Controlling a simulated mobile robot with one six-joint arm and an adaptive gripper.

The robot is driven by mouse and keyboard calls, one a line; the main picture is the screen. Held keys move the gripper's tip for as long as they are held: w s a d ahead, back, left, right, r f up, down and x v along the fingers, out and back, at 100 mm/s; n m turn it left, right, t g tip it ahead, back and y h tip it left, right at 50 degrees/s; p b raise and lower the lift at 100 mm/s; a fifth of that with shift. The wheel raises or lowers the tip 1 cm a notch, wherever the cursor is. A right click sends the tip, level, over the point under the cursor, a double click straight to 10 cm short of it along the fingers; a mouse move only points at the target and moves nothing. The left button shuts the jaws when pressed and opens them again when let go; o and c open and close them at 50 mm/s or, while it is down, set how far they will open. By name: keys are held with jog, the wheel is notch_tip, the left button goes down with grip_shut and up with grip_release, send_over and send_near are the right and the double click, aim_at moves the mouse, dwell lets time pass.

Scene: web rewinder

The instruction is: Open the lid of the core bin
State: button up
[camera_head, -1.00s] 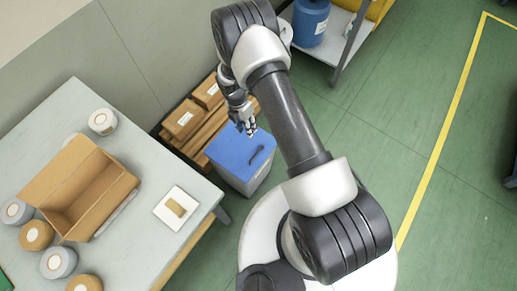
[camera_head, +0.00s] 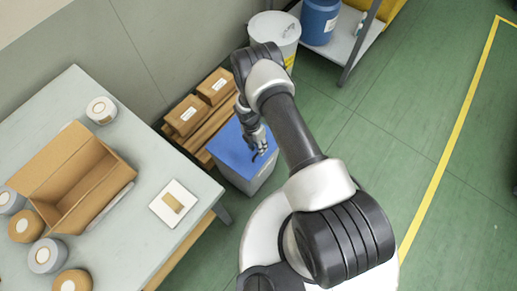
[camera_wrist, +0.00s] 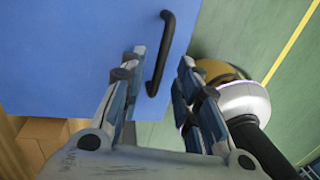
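The core bin is a grey box with a flat blue lid (camera_head: 238,152), standing on the floor right of the work table; its grey side (camera_head: 262,178) shows below the lid. The lid lies closed. In the wrist view the blue lid (camera_wrist: 75,50) fills the upper left, with a black bar handle (camera_wrist: 162,52) near its right edge. My gripper (camera_wrist: 160,72) is open, its two fingers spread on either side of the handle's near end. In the head view my gripper (camera_head: 258,150) is over the handle side of the lid; whether it touches the handle cannot be told.
Cardboard boxes (camera_head: 187,114) on a wooden pallet stand behind the bin. A work table (camera_head: 150,235) with an open carton (camera_head: 75,180) and rolls is at left. A white drum (camera_head: 275,28) and a shelf with a blue container (camera_head: 319,20) stand behind. Green floor at right is clear.

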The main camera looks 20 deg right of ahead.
jog(key=shift+s+d+f, duration=0.1)
jog(key=shift+f, duration=0.5)
jog(key=shift+c, duration=0.6)
grip_shut()
